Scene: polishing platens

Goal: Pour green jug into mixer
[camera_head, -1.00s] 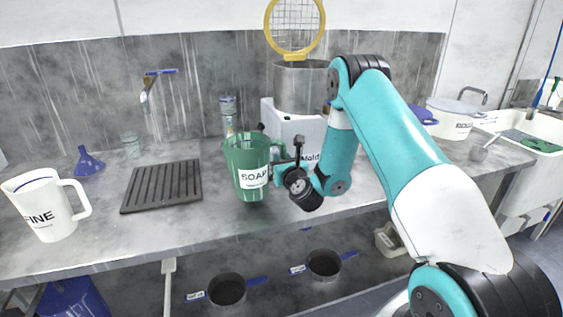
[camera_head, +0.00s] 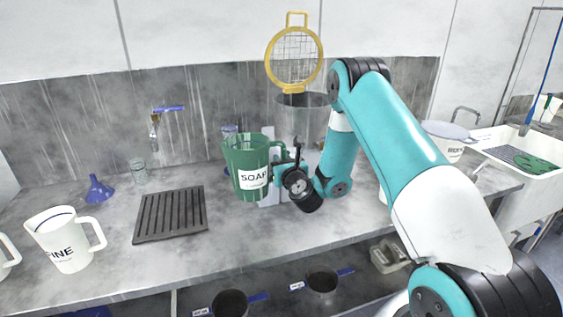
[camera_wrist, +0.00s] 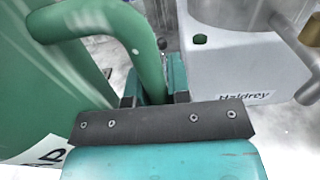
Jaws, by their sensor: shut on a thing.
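The green jug (camera_head: 246,158), with a white label reading SOAP, is upright in front of the mixer. My gripper (camera_head: 281,172) is shut on its handle at the jug's right side. In the wrist view the green handle (camera_wrist: 149,62) runs between the two jaws (camera_wrist: 153,92). What is inside the jug cannot be seen. The mixer has a metal bowl (camera_head: 302,117) behind and right of the jug, with a yellow-rimmed mesh guard (camera_head: 294,62) standing raised above it. Its white body (camera_wrist: 240,65) shows in the wrist view. My arm hides part of the mixer in the head view.
A white FINE jug (camera_head: 66,243), a blue funnel (camera_head: 98,189), a glass (camera_head: 138,171) and a dark ribbed mat (camera_head: 170,215) lie on the counter to the left. A wall tap (camera_head: 156,128) is behind. A sink (camera_head: 528,150) is at right.

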